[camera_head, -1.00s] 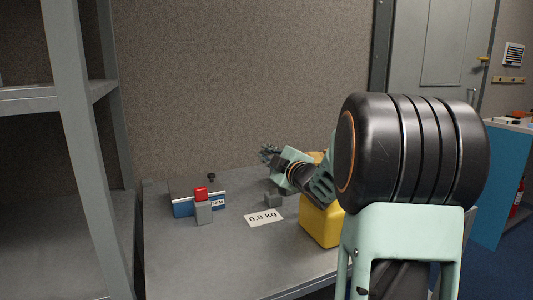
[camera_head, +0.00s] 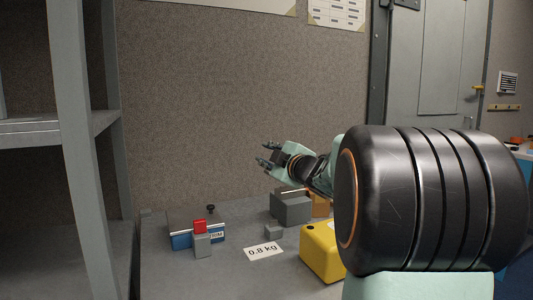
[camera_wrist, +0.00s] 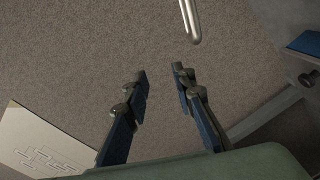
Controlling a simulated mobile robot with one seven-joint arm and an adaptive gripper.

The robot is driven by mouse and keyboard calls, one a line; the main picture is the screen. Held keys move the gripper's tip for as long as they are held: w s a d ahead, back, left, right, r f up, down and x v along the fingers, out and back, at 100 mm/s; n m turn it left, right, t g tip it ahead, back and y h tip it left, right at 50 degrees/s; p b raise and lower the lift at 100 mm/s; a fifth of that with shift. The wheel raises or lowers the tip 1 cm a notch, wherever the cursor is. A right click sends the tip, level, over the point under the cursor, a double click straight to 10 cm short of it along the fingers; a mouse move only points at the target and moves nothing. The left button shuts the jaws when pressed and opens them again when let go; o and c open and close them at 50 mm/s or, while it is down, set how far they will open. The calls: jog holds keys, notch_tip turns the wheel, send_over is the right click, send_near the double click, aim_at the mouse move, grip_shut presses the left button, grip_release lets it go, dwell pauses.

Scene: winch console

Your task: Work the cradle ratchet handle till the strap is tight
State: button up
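My gripper (camera_head: 268,154) is in the air above the back of the bench, fingers spread and nothing between them. In the wrist view the two fingers (camera_wrist: 160,85) stand apart against the wall. A rounded metal rod end (camera_wrist: 191,20) shows at the top of the wrist view, beyond the fingertips; I cannot tell whether it is the ratchet handle. In the head view a grey block (camera_head: 291,210) with a thin bar on top sits below my gripper. An orange-brown part (camera_head: 321,206) beside it is partly hidden by my arm. No strap can be made out.
A blue box (camera_head: 182,241) with a red-topped grey piece (camera_head: 201,238) stands at left. A small grey block (camera_head: 273,232), a "0.8 kg" card (camera_head: 263,251) and a yellow block (camera_head: 321,252) are on the bench (camera_head: 225,280). A grey shelf frame (camera_head: 80,150) stands left.

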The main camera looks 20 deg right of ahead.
jog(key=shift+r, duration=0.45)
jog(key=shift+c, duration=0.7)
